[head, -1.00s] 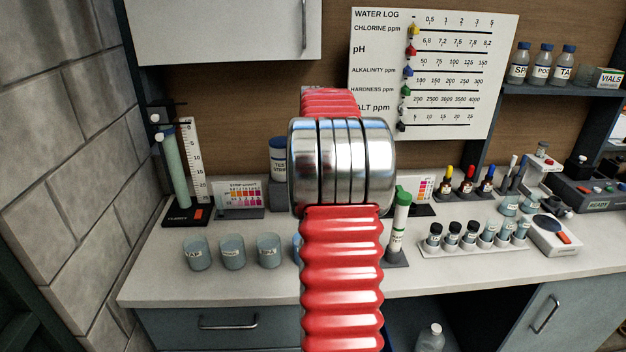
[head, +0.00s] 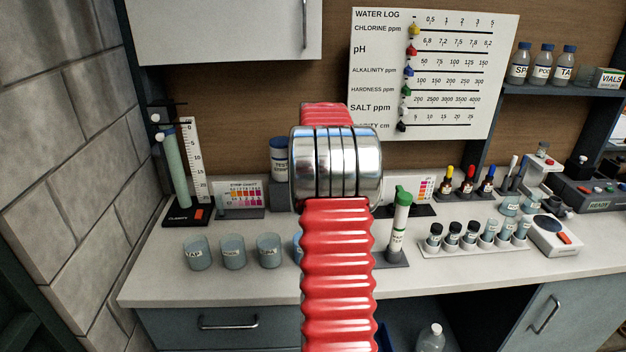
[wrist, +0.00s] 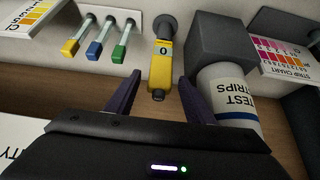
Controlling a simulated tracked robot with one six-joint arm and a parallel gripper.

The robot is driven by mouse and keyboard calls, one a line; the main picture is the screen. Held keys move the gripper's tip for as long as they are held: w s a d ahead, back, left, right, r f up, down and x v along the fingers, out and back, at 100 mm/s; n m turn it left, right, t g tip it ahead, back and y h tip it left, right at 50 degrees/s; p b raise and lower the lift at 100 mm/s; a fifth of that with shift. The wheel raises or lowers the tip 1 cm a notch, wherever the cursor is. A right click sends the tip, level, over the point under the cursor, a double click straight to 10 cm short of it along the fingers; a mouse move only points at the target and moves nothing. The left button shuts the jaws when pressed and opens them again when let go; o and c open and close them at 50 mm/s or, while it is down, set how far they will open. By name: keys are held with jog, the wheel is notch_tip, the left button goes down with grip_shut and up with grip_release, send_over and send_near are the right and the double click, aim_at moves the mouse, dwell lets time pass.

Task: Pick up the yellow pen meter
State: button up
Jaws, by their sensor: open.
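The yellow pen meter (wrist: 161,68) shows in the wrist view, with a small display reading 0 and a dark tip pointing toward my gripper. Its far end meets a dark round piece. My gripper (wrist: 160,80) is open, with one dark finger on either side of the pen's near end; I see gaps on both sides and no clear contact. In the head view my red and metal arm hides both the pen meter and the gripper.
A test strips bottle (wrist: 229,100) and a grey block (wrist: 222,40) stand close right of the pen in the wrist view. Slim rods with coloured ends (wrist: 96,48) are to its left. In the head view, beakers (head: 233,252) and a vial rack (head: 475,245) stand on the counter (head: 260,285).

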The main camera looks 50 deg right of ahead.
jog(key=shift+c, duration=0.2)
dwell(0.4)
jog(key=c, duration=1.1)
jog(key=shift+r, duration=0.1)
notch_tip(320, 180, up, 10)
jog(key=shift+f, duration=0.1)
dwell(0.6)
